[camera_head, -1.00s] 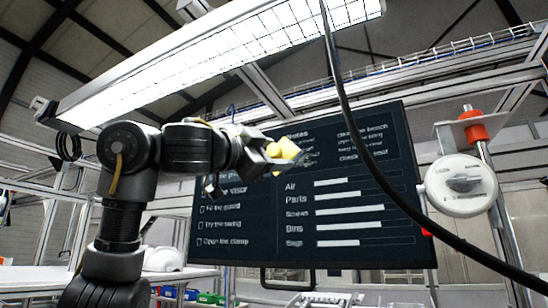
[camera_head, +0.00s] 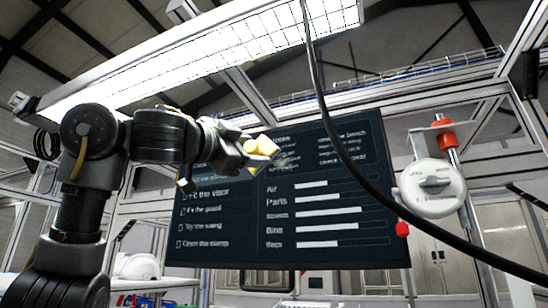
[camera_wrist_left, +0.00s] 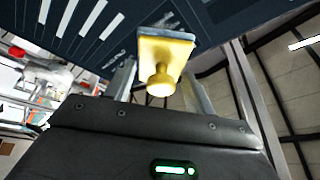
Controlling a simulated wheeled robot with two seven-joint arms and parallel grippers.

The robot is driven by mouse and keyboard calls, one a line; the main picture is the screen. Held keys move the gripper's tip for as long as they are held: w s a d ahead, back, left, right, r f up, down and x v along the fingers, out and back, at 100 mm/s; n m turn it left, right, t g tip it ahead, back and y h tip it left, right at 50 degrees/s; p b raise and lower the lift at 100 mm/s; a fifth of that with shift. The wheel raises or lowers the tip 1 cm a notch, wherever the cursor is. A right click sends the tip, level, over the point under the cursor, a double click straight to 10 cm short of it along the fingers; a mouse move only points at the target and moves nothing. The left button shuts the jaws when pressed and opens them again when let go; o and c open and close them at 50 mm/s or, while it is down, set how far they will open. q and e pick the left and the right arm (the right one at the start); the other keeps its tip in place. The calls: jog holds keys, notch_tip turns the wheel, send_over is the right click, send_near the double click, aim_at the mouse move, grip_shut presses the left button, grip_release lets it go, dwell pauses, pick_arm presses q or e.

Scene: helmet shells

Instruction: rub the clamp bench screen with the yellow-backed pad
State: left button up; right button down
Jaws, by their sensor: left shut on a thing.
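The clamp bench screen (camera_head: 330,215) is a large dark panel with white text and bars, in the middle of the head view. My left gripper (camera_head: 250,150) is in front of its upper left part, shut on the yellow-backed pad (camera_head: 262,146). In the left wrist view the pad (camera_wrist_left: 166,50) shows its yellow back and round knob between the fingers, with its far side toward the screen (camera_wrist_left: 85,30). A greyish smudge lies on the screen beside the pad. I cannot tell whether the pad touches the screen. My right gripper is not in view.
A black cable (camera_head: 345,135) hangs in front of the screen. A white round dial unit (camera_head: 432,188) with red parts is on a post at the right. A lit lamp panel (camera_head: 200,60) is overhead. A white helmet shell (camera_head: 137,266) stands at the lower left.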

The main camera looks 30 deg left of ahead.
pick_arm(q)
jog(key=w+p, duration=0.1)
jog(key=w, duration=0.1)
jog(key=w+r+p, duration=0.1)
jog(key=w, duration=0.1)
jog(key=w+p, duration=0.1)
jog(key=shift+w+a+r+p, duration=0.25)
jog(key=shift+w+p, duration=0.05)
jog(key=shift+w, duration=0.55)
jog(key=shift+w+a+p, duration=0.1)
jog(key=shift+w+p, duration=0.65)
jog(key=shift+w, duration=0.25)
dwell(0.3)
jog(key=shift+d+b, duration=0.35)
jog(key=shift+d, duration=1.75)
jog(key=shift+w, duration=0.1)
jog(key=shift+a, duration=0.3)
jog(key=shift+a, duration=1.9)
